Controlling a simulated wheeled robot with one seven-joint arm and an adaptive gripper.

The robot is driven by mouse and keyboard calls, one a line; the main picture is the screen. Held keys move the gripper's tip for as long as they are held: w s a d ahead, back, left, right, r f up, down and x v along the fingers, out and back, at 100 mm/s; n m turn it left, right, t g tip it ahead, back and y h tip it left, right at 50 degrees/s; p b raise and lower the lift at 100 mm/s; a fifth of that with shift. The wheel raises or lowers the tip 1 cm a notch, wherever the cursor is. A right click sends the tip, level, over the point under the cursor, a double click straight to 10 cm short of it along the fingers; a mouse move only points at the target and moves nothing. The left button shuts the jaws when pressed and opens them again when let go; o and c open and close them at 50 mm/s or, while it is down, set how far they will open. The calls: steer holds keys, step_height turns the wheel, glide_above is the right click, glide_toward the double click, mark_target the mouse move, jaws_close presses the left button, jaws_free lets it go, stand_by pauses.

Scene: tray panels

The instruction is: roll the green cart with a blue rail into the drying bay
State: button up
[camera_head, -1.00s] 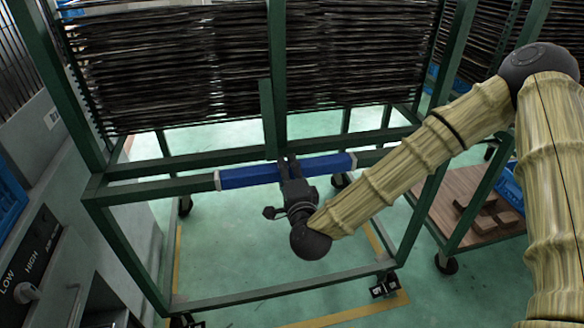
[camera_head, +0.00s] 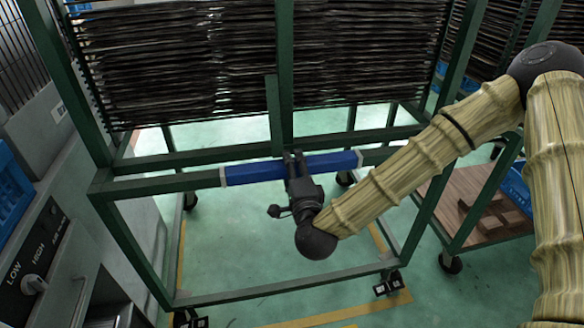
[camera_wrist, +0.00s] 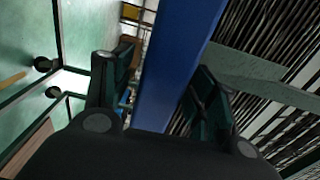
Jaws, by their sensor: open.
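The green cart (camera_head: 230,296) stands in front of me, its upper part packed with dark stacked panels (camera_head: 180,60). A blue rail (camera_head: 256,172) runs across its near side, with pale bands at its ends. My gripper (camera_head: 293,160) is open at about the middle of the rail. In the wrist view the blue rail (camera_wrist: 180,55) passes between the two open fingers (camera_wrist: 160,85), with a gap visible on the left side. Contact with the rail cannot be told. The drying bay cannot be made out for certain.
A grey machine with a LOW/HIGH panel (camera_head: 35,255) stands close on the left. Another green cart with a wooden shelf (camera_head: 455,195) is close on the right. Yellow lines (camera_head: 345,314) mark the green floor around the cart's wheels.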

steer(key=s+d, duration=0.1)
steer(key=s, duration=0.6)
steer(key=shift+d, duration=0.2)
steer(key=s+d+f+n+g, duration=0.2)
steer(key=s+f+n+g, duration=0.3)
steer(key=f, duration=0.6)
steer(key=s+d+f+n+g, duration=0.3)
steer(key=s+f, duration=0.5)
steer(key=f, duration=0.3)
steer(key=s+d+f+n+g, duration=0.2)
steer(key=s+f+n+g, duration=0.3)
steer(key=f, duration=0.5)
steer(key=s+d+f+n+g+h, duration=0.25)
steer(key=s+d+f+g, duration=0.35)
steer(key=s+d, duration=0.7)
step_height(320, 180, up, 14)
steer(key=s+t+p, duration=0.1)
steer(key=p, duration=1.4)
steer(key=shift+s+a+r+h+p, duration=0.2)
steer(key=shift+a+h+p, duration=0.1)
steer(key=shift+h, duration=0.05)
